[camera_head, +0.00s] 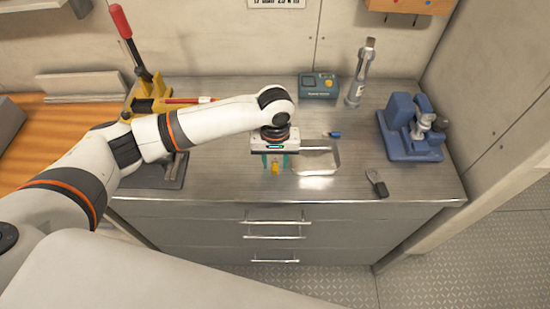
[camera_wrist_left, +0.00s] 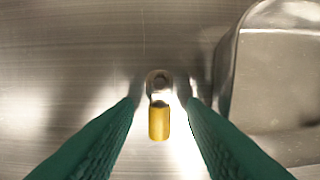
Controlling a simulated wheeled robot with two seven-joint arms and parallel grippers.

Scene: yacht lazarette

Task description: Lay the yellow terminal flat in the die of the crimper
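The yellow terminal (camera_head: 275,168) has a metal ring end and a yellow sleeve. It also shows in the left wrist view (camera_wrist_left: 159,122), ring end pointing up in the picture. My left gripper (camera_head: 276,161) is above the metal bench top with its green fingers apart, one on each side of the terminal. In the left wrist view gaps show between the terminal and both fingertips (camera_wrist_left: 160,102). The yellow tool with a long red-gripped lever (camera_head: 143,104) at the left looks like the crimper. My arm partly covers it, and its die cannot be made out. My right gripper is not in view.
A shallow metal tray (camera_head: 334,153) lies just right of my left gripper, with a small blue piece (camera_head: 333,134) behind it. A blue vise-like device (camera_head: 405,140) stands at the right. A small dark-handled tool (camera_head: 377,184) lies near the front edge. A green-grey box (camera_head: 318,86) stands behind.

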